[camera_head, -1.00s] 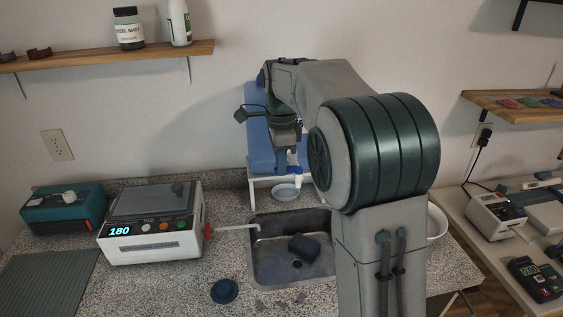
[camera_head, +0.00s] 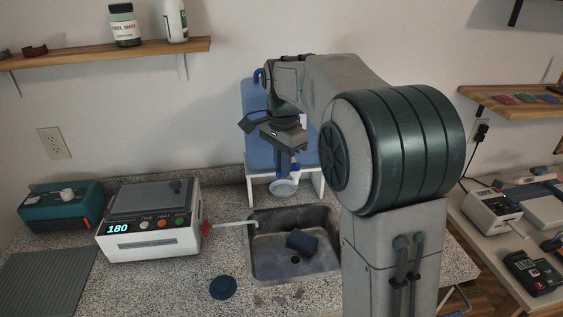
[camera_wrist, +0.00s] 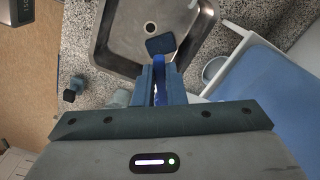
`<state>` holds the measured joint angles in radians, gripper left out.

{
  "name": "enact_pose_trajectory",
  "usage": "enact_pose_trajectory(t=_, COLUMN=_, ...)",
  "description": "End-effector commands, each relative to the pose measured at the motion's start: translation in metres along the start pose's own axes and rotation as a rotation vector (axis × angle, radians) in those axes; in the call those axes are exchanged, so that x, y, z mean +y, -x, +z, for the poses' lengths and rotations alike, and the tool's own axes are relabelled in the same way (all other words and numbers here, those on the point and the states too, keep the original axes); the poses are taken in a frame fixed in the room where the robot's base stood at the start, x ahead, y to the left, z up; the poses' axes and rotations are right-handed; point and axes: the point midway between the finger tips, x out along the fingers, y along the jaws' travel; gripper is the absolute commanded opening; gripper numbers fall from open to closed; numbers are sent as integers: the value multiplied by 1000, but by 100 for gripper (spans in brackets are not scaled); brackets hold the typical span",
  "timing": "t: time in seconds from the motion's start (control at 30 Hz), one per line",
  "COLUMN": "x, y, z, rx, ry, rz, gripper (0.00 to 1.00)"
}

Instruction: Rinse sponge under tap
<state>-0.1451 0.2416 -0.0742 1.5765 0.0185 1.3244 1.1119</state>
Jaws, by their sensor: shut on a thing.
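A dark blue, block-like sponge (camera_head: 302,241) lies in the metal sink (camera_head: 266,262), near the drain; it also shows in the wrist view (camera_wrist: 162,44). A blue water tank (camera_head: 258,130) on a white stand (camera_head: 317,182) stands behind the sink, with a small tap at its front. My gripper (camera_head: 286,166) points down in front of the tank, at the tap. In the wrist view its fingers (camera_wrist: 159,72) are closed around a bright blue piece, seemingly the tap lever (camera_wrist: 159,62). The fingers hide most of the tap. I cannot make out any running water.
A small pale bowl (camera_head: 284,189) sits under the stand. A dark blue round lid (camera_head: 223,287) lies on the counter in front. A side table with devices (camera_head: 495,217) stands right.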

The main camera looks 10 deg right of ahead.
Motion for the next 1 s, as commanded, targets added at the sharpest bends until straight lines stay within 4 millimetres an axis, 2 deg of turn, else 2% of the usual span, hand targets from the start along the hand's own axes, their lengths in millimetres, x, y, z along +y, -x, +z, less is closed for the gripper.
enact_pose_trajectory(t=0.53, x=1, y=1, z=0, rx=0, ry=32, rz=-1, gripper=0)
enact_pose_trajectory(t=0.57, x=1, y=1, z=0, rx=0, ry=32, rz=-1, gripper=16)
enact_pose_trajectory(t=0.6, x=1, y=1, z=0, rx=0, ry=32, rz=-1, gripper=27)
enact_pose_trajectory(t=0.63, x=1, y=1, z=0, rx=0, ry=32, rz=-1, gripper=33)
enact_pose_trajectory(t=1.0, x=1, y=6, z=0, rx=1, ry=31, rz=-2, gripper=33)
